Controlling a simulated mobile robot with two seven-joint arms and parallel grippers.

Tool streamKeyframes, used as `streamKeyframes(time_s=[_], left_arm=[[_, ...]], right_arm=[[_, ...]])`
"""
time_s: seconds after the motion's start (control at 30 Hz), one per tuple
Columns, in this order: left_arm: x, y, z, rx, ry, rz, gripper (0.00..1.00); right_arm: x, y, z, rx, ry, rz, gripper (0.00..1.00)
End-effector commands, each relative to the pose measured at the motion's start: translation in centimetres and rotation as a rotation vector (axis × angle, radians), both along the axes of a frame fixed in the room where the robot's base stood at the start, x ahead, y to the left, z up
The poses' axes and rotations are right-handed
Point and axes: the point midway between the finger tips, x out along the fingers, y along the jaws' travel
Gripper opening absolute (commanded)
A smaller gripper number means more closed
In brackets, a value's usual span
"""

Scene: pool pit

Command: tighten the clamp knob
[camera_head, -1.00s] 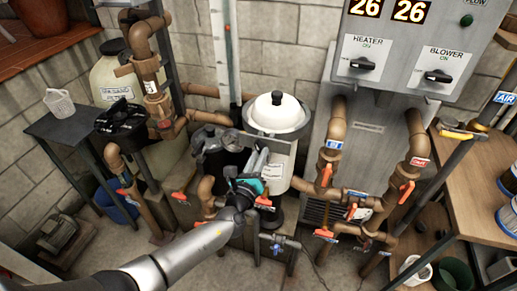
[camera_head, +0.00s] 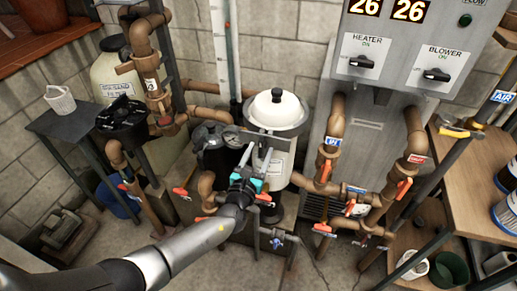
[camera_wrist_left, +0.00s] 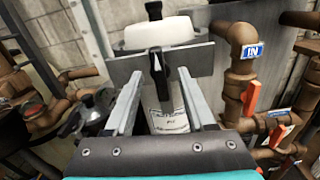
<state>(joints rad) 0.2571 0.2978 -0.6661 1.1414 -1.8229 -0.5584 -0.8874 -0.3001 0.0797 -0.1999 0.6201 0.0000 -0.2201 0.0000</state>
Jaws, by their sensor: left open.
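The white filter tank (camera_head: 276,143) has a pale domed lid with a black cap (camera_head: 277,95), and a metal clamp band (camera_wrist_left: 190,60) around it. The dark upright clamp knob (camera_wrist_left: 157,70) shows in the left wrist view at the band's front, above a paper label. My left gripper (camera_head: 256,158) is in front of the tank. In the left wrist view my left gripper (camera_wrist_left: 160,75) is open, with one finger on each side of the knob and visible gaps. In the head view the gripper mostly hides the knob. My right gripper is out of view.
A dark pump pot (camera_head: 215,145) stands left of the tank. Brown pipes with orange valve handles (camera_head: 325,171) crowd the right side. A grey heater cabinet (camera_head: 365,150) stands behind them, and a wooden shelf (camera_head: 475,165) is at far right.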

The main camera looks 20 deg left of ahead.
Motion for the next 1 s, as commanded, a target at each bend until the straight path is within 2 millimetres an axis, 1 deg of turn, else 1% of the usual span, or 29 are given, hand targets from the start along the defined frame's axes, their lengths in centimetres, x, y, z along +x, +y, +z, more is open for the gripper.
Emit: streamKeyframes(time_s=[0.27,0.37,0.53,0.8,0.9,1.0], left_arm=[[0.0,0.0,0.0,-0.002,0.000,0.000,0.55],[-0.3,0.0,0.0,-0.002,0.001,0.000,0.55],[-2.5,0.1,0.1,-0.001,0.003,-0.002,0.55],[-6.1,0.2,0.1,-0.002,0.002,-0.001,0.55],[-6.8,0.2,0.0,-0.002,0.001,0.000,0.55],[-7.1,0.2,0.0,-0.002,0.000,0.000,0.55]], right_arm=[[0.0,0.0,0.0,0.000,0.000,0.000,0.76],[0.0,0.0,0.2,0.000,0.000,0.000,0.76],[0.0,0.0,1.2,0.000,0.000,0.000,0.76],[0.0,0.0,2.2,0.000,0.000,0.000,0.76],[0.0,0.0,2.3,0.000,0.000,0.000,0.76],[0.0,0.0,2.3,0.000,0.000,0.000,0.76]])
